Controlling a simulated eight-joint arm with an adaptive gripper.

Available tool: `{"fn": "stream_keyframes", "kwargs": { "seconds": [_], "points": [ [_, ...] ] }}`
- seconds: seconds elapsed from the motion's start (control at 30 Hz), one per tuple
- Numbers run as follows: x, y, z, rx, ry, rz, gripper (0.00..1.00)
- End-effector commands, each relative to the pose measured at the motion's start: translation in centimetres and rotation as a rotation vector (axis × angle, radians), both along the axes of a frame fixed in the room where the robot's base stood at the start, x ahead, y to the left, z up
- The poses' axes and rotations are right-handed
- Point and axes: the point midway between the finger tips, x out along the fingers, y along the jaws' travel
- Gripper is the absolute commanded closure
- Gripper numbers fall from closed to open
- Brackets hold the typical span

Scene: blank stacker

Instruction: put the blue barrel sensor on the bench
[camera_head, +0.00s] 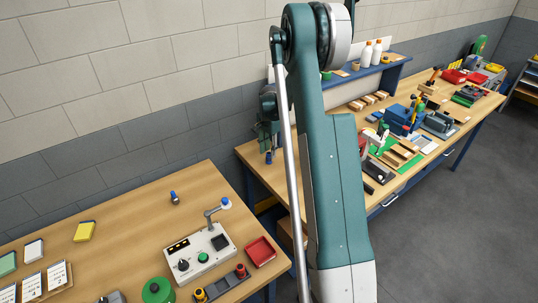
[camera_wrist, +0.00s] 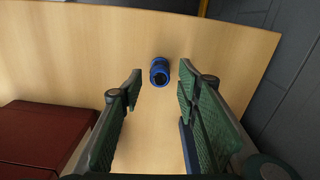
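The blue barrel sensor (camera_wrist: 159,72) stands on a wooden top in the wrist view, its dark round opening facing me. In the head view a small blue piece (camera_head: 268,157), apparently this sensor, is at the left end of the far bench (camera_head: 252,158). My gripper (camera_wrist: 160,68) is open, with a green-padded finger on each side of the sensor in view. Clear gaps show between it and both fingertips; how far below them it sits I cannot tell. In the head view my gripper (camera_head: 266,128) hangs above that bench end, partly hidden by my arm.
The near bench (camera_head: 140,225) holds a control box (camera_head: 199,251), a red tray (camera_head: 261,251) and a small blue-topped part (camera_head: 174,197). A dark red box (camera_wrist: 40,135) is left of my fingers in the wrist view. The bench edge and grey wall lie beyond.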

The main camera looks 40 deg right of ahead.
Motion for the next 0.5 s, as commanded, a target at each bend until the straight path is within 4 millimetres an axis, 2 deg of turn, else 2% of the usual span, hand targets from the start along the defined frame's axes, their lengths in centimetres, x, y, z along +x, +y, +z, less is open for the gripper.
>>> {"fn": "stream_keyframes", "kwargs": {
  "seconds": [0.3,0.5],
  "points": [
    [0.0,0.0,5.0,0.0,0.0,0.0,0.67],
    [0.0,0.0,7.7,0.0,0.0,0.0,0.67]
  ]
}}
